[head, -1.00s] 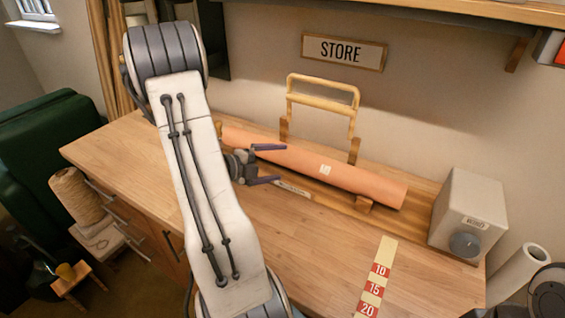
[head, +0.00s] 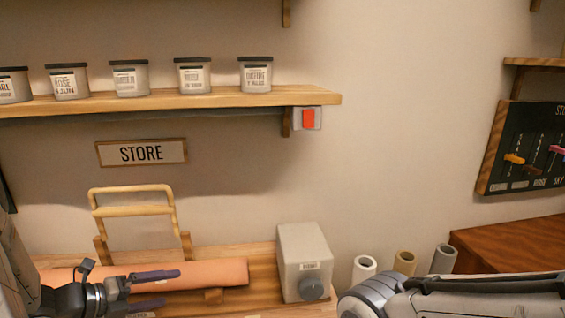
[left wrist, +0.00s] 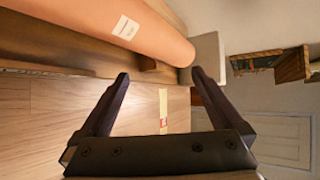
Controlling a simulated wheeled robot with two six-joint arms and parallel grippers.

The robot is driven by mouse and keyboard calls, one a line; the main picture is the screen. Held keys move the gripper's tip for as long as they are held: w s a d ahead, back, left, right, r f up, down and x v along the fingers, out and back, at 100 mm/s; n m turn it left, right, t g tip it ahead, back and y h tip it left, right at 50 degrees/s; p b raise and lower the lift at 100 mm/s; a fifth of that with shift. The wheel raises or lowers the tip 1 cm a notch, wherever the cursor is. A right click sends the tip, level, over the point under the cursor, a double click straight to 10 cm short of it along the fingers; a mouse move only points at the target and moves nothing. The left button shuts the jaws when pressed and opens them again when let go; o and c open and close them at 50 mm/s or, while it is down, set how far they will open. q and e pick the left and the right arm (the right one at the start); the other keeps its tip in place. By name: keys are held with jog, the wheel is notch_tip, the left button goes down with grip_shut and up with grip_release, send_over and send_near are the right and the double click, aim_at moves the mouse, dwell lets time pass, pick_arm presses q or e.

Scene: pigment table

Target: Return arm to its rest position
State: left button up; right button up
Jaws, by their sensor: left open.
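My left gripper (head: 170,288) is at the lower left of the head view, in front of an orange roll (head: 215,272). Its two dark fingers are apart with nothing between them.
A grey box with a knob (head: 304,258) stands right of the roll. Behind the roll is a wooden frame (head: 133,211) under the STORE sign (head: 141,152). A shelf (head: 200,101) carries several jars. Paper tubes (head: 404,263) stand near my right arm.

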pick_arm(q)
jog(key=s+d+m+g, duration=0.4)
jog(key=d+m+g, duration=0.1)
jog(key=d+m, duration=0.5)
jog(key=s+d+m+g, duration=0.4)
jog(key=d+m+g, duration=0.1)
jog(key=d+m, duration=0.6)
jog(key=s+d+m+y, duration=0.2)
jog(key=s+m, duration=0.2)
jog(key=m, duration=0.6)
jog(key=s+d+r+m+y, duration=0.1)
jog(key=s+m, duration=0.3)
jog(key=m, duration=0.6)
jog(key=s+d+r+m+y, duration=0.1)
jog(key=s+d+m+y, duration=0.1)
jog(key=s+m, duration=0.3)
jog(key=m+y, duration=0.1)
jog(key=m, duration=0.3)
jog(key=shift+d+m+y, duration=0.3)
jog(key=shift+m+y, duration=0.1)
